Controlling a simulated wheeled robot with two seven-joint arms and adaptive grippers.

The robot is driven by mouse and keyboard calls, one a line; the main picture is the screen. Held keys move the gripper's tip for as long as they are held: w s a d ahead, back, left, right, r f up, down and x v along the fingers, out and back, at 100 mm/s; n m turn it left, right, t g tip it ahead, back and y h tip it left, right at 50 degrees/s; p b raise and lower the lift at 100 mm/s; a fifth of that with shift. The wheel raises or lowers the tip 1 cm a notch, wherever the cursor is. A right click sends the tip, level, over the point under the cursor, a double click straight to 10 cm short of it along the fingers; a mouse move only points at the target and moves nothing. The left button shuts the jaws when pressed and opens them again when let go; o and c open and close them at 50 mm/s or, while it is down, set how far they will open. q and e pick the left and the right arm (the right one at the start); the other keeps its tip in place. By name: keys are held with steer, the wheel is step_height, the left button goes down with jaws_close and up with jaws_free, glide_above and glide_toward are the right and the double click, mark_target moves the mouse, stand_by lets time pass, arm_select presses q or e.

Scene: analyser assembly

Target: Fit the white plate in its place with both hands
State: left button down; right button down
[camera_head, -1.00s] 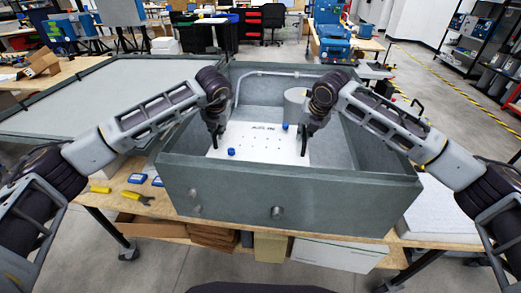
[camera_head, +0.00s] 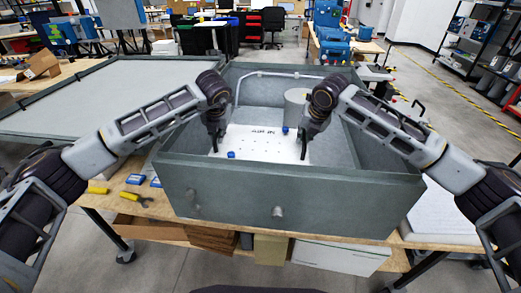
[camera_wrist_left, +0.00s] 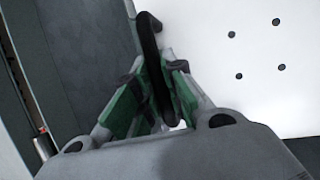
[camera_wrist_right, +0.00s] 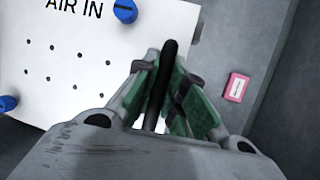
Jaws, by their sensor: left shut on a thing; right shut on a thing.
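The white plate (camera_head: 262,146), marked "AIR IN" with small holes and two blue knobs, is inside the open grey box (camera_head: 285,195), its lower edge hidden behind the front wall. My left gripper (camera_head: 215,143) is shut on the black handle at the plate's left side; the handle (camera_wrist_left: 147,35) shows between the green pads in the left wrist view. My right gripper (camera_head: 304,143) is shut on the black handle at the right side; that handle (camera_wrist_right: 165,65) shows in the right wrist view. I cannot tell whether the plate touches the box floor.
A light cylinder (camera_head: 297,96) stands inside the box behind the plate. A small red-and-white item (camera_wrist_right: 236,87) is on the grey surface right of the plate. The grey lid-like panel (camera_head: 110,95) lies left. Yellow-handled pliers (camera_head: 135,198) lie on the table.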

arm_select(q)
steer(key=shift+f+b, duration=0.45)
arm_select(e)
steer(key=shift+f, duration=0.4)
arm_select(q)
steer(key=c, duration=1.5)
jaws_free()
arm_select(e)
steer(key=c, duration=1.5)
jaws_free()
arm_select(q)
steer(key=shift+s+r, duration=0.1)
steer(key=shift+r, duration=0.05)
steer(key=v, duration=1.1)
steer(key=shift+s+r, duration=0.2)
steer(key=shift+r, duration=0.1)
arm_select(e)
steer(key=shift+v, duration=6)
